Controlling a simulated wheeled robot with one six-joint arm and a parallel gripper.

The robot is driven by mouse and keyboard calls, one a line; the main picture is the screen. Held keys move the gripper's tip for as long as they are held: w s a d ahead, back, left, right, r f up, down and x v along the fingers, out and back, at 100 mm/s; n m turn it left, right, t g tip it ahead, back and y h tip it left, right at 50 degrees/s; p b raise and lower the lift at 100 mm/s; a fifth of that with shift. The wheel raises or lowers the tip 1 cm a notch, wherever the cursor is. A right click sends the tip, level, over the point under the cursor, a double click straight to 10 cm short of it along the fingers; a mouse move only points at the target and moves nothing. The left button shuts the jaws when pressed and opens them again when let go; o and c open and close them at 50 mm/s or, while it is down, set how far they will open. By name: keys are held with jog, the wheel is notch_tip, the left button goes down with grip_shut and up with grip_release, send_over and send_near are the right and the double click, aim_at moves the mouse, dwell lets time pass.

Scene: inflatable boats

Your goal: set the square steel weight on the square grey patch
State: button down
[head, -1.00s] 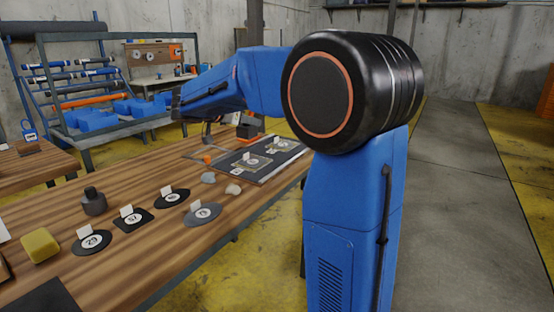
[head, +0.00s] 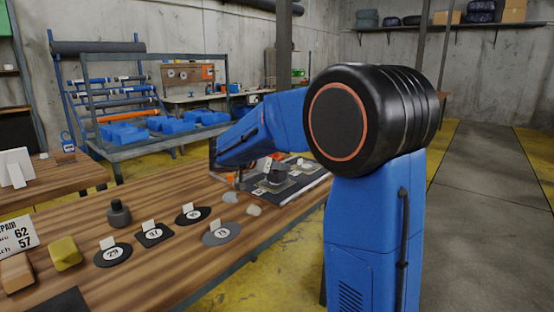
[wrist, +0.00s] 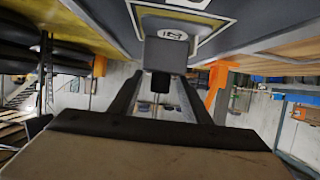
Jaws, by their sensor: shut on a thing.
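My gripper (wrist: 158,98) is shut on the square steel weight (wrist: 165,54), a grey block between the fingers in the wrist view. In the head view the dark weight (head: 276,177) is over the near part of the dark board. In the wrist view a grey patch with a pale yellowish border (wrist: 205,24) lies right beyond the weight, with a numbered label (wrist: 172,35) in front of it. I cannot tell whether the weight touches the patch. In the head view the board (head: 303,188) is partly covered by the weight and gripper.
On the wooden bench (head: 185,262) are several dark numbered patches with white cards, such as a round one (head: 222,236). An orange thing (wrist: 217,85) is close right of the gripper.

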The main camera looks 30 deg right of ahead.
jog(key=shift+f, duration=0.5)
jog(key=shift+f, duration=0.1)
jog(key=c, duration=1)
grip_release()
jog(key=shift+a, duration=0.1)
jog(key=v, duration=1.2)
